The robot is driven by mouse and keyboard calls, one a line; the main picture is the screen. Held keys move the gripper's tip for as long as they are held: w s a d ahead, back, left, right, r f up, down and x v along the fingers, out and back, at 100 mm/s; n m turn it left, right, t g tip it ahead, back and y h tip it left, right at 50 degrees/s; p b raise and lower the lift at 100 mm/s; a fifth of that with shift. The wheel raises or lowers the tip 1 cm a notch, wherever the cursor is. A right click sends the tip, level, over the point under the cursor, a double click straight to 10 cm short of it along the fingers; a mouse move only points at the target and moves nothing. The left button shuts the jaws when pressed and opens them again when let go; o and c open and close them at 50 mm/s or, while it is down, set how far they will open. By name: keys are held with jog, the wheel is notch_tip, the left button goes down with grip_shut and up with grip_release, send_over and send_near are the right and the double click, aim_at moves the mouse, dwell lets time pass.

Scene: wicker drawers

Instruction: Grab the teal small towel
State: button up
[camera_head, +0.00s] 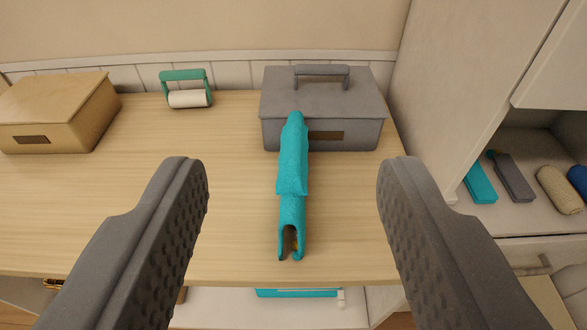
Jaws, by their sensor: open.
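My gripper (292,170) is open, with one grey ridged finger at the left and one at the right of the picture. Between the fingers, in the middle, is a long teal piece (292,165) with a fabric-like upper part and a hollow, forked lower end. It overlaps the front of a grey box in the picture, and nothing shows it touching either finger. A flat teal piece (480,184) also lies in the open shelf at the right. I cannot tell for certain which of these is the small towel.
The grey lidded box (356,105) stands at the back of the wooden top (150,185). A tan box (60,105) and a green-handled roller (187,90) stand to its left. The right shelf holds a grey piece (512,178) and a beige roll (558,188). The left middle of the top is clear.

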jog(key=f+p+x, duration=0.1)
jog(key=p+x, duration=0.5)
jog(key=x, duration=0.2)
jog(key=g+p, duration=0.2)
jog(key=p, duration=1.2)
send_near(293, 152)
jog(key=shift+m+h, duration=0.3)
jog(key=shift+h, duration=0.1)
jog(key=x, duration=0.3)
jog(key=b+x, duration=0.1)
jog(key=x, duration=0.3)
jog(key=shift+s+d+f, duration=0.1)
jog(key=shift+s+f, duration=0.05)
jog(key=shift+f, duration=0.25)
jog(key=shift+a+x, duration=0.2)
jog(key=shift+x, duration=1.1)
jog(key=shift+a+x, duration=0.25)
jog(key=shift+x, duration=1.05)
grip_shut()
